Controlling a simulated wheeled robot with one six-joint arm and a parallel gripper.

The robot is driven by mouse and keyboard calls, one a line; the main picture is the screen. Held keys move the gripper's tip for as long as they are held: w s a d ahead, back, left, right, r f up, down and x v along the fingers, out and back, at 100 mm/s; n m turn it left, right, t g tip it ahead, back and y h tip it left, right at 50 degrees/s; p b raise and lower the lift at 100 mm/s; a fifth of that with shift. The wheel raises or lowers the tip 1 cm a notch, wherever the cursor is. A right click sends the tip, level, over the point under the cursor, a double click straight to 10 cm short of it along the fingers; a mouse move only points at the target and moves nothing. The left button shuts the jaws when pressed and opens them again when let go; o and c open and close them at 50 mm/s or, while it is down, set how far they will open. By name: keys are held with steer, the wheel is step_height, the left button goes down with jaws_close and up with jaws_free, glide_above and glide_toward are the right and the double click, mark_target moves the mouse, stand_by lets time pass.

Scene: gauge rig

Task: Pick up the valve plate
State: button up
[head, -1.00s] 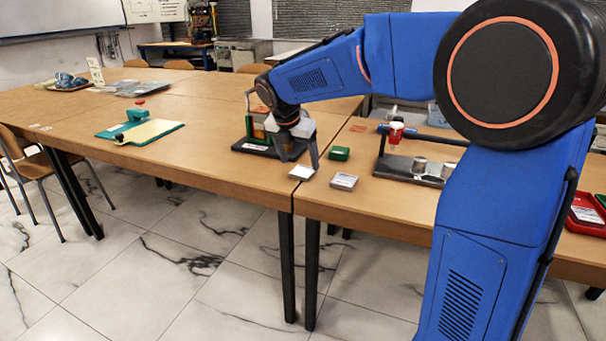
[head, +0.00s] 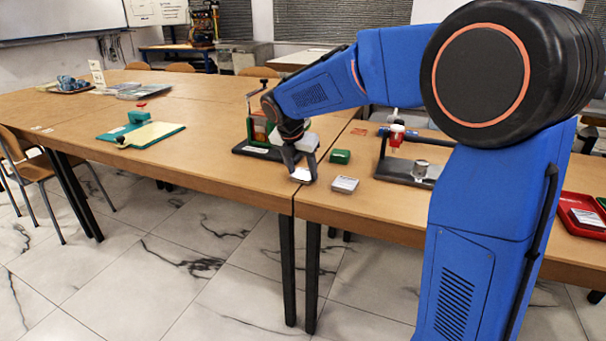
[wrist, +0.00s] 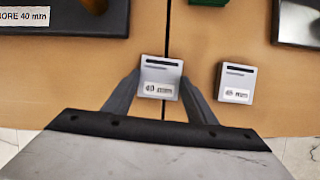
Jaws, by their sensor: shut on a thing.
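I cannot tell whether the plate is clear of the table. A similar plate (wrist: 236,82) lies apart to the right; it also shows in the head view (head: 344,184).
A dark-based rig (head: 258,152) stands just behind my gripper; its label (wrist: 24,17) reads BORE 40 mm. A green block (head: 340,156) lies behind the second plate. Another dark-based stand (head: 405,172) is to the right.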

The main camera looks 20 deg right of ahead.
mark_target(302, 175)
step_height(302, 175, up, 10)
stand_by(0.5)
steer(key=shift+d, duration=0.1)
